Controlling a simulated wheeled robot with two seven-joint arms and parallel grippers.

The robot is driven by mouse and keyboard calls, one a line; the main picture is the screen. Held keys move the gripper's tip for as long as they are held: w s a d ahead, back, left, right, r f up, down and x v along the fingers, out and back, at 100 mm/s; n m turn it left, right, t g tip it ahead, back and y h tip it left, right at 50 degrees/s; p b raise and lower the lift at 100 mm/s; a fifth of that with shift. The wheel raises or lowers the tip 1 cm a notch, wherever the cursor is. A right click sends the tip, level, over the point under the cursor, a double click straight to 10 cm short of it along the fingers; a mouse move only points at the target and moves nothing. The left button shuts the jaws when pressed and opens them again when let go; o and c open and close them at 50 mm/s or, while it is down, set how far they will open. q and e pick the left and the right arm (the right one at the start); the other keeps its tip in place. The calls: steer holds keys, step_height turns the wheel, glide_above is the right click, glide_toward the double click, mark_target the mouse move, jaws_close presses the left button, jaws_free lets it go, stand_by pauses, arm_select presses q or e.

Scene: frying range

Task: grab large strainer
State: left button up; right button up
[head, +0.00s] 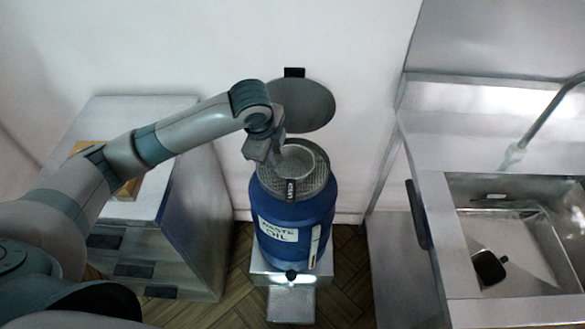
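A round grey mesh strainer (318,183) sits in the open top of the blue drum (325,211) labelled "WASTE OIL". A smaller round bowl-like piece (300,158) shows inside its rim, and a short dark handle (291,190) points toward me at the front. My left gripper (275,158) reaches in from the left and points down at the strainer's upper left side. Its fingers are small and dark here, so I cannot tell whether they touch the rim or are closed. My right gripper is out of view.
The drum's round grey lid (307,104) stands raised behind it, near the wall. A low metal stand (292,303) is under the drum. A steel counter with a sink (510,235) is at right; a metal cabinet (190,210) is at left.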

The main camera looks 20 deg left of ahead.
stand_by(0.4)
arm_select(q)
steer(key=p, duration=0.2)
glide_above(283, 177)
steer(key=s, duration=0.2)
steer(key=shift+w+f, duration=0.15)
steer(key=shift+f, duration=5.35)
steer(key=shift+p+x, duration=0.5)
steer(key=shift+x, duration=2.4)
jaws_close()
